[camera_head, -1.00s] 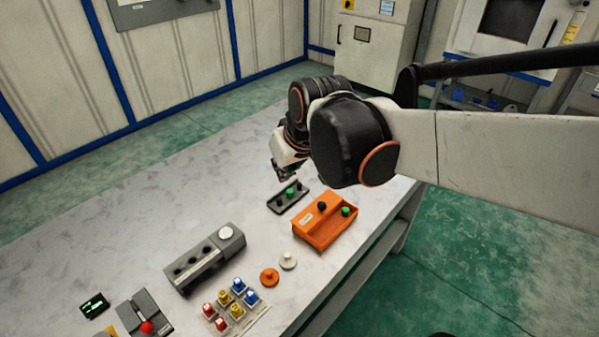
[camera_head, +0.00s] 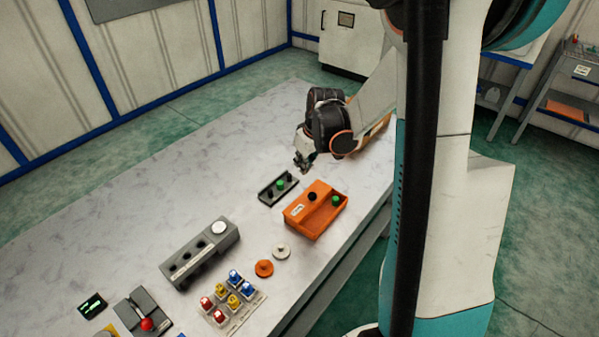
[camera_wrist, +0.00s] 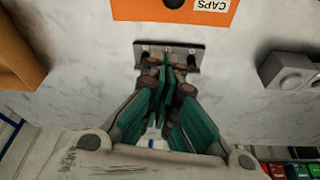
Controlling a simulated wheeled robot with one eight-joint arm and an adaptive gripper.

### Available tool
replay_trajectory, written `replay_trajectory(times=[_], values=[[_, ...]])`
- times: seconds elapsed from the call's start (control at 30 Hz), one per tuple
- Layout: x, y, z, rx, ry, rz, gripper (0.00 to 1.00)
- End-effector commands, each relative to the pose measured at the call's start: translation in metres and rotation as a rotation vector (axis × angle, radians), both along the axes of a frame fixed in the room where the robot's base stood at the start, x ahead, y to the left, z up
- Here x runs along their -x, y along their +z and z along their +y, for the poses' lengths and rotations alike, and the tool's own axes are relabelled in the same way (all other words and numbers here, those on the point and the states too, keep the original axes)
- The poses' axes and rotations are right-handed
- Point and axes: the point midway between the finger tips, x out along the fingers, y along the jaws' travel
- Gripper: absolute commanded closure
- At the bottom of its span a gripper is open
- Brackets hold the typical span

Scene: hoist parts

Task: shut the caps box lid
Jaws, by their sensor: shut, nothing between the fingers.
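The caps box (camera_head: 316,222) is an orange box on the table. Its lid (camera_head: 305,204) carries a black knob and a label and covers the left part; the right part looks uncovered, with a green cap (camera_head: 336,200) there. In the wrist view, the lid with its CAPS label (camera_wrist: 208,6) shows at the top edge, cut off. My gripper (camera_head: 303,168) is shut and empty, above the table beyond the box and apart from it. In the wrist view its fingertips (camera_wrist: 167,68) overlap the dark strip.
A dark strip with a green cap and black knobs (camera_head: 278,188) lies just left of the box. A grey block (camera_head: 200,252), an orange disc (camera_head: 264,268), a white disc (camera_head: 281,251) and a tray of coloured parts (camera_head: 234,298) stand nearer. The table's left side is clear.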

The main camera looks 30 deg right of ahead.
Motion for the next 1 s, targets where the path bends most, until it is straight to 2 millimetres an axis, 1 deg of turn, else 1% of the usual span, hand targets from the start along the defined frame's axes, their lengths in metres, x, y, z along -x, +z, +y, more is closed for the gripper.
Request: replay_trajectory(times=[0.3, 0.57, 0.6, 0.7, 0.8, 1.0], values=[[-0.016, -0.053, 0.003, 0.000, -0.001, -0.001, 1.00], [-0.029, -0.090, 0.005, 0.000, 0.000, -0.001, 1.00], [-0.028, -0.093, 0.005, 0.000, -0.001, -0.001, 1.00], [-0.013, -0.087, 0.002, 0.000, -0.003, -0.001, 1.00], [-0.003, -0.085, 0.001, 0.000, -0.002, -0.001, 1.00], [0.009, -0.082, -0.001, 0.000, -0.001, -0.001, 1.00]])
